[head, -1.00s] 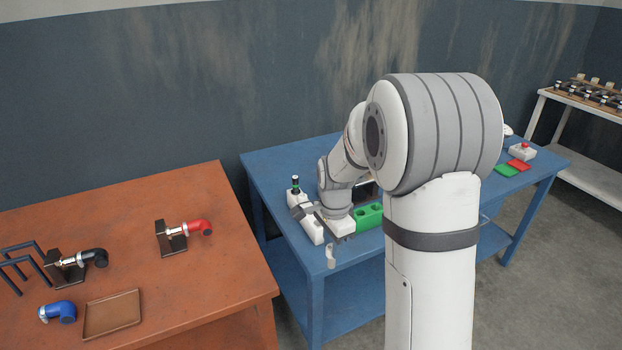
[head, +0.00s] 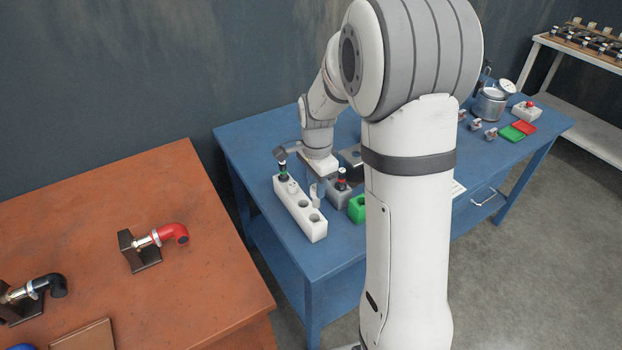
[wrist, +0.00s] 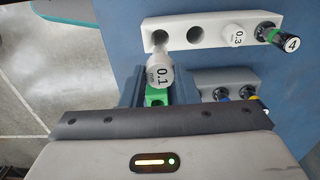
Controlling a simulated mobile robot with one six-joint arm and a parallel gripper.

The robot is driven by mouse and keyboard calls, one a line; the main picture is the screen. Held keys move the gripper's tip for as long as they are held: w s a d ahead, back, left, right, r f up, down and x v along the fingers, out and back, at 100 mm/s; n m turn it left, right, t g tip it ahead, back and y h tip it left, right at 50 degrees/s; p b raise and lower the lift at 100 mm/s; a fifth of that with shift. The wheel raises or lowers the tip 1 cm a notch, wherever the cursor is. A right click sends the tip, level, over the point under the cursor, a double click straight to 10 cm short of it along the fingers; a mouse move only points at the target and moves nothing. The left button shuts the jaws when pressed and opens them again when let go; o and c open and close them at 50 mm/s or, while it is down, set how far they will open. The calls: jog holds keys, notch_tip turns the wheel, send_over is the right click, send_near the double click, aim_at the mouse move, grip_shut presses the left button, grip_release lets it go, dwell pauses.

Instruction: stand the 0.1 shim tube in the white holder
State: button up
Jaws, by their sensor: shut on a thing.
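The 0.1 shim tube (wrist: 160,75) is white, with its labelled end towards the wrist camera. My gripper (wrist: 148,90) is shut on it; the jaws are partly hidden. The white holder (wrist: 183,22) is a long block with a row of holes. Two holes at one end are empty; the others hold a white 0.3 tube (wrist: 234,35) and a dark tube with a green band (wrist: 270,33). The 0.1 tube's far end overlaps the holder's edge near the end hole; I cannot tell its height. In the head view, my gripper (head: 317,183) is right beside the holder (head: 299,211).
A grey block (head: 338,196) with a dark, red-banded tube and a green block (head: 357,208) stand close to the right of my gripper. The orange table (head: 200,260) carries a red elbow fitting (head: 172,234). A metal pot (head: 489,104) stands farther right on the blue table (head: 250,150).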

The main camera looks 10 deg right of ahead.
aim_at(314, 207)
jog(key=shift+a+f+b, duration=0.2)
jog(key=shift+f+b, duration=2.7)
jog(key=shift+f, duration=1.55)
jog(key=o, duration=1.4)
jog(key=shift+s, duration=0.1)
jog(key=shift+c, duration=0.2)
jog(key=shift+r, duration=0.1)
jog(key=shift+r+p, duration=2.65)
jog(key=shift+r, duration=1.2)
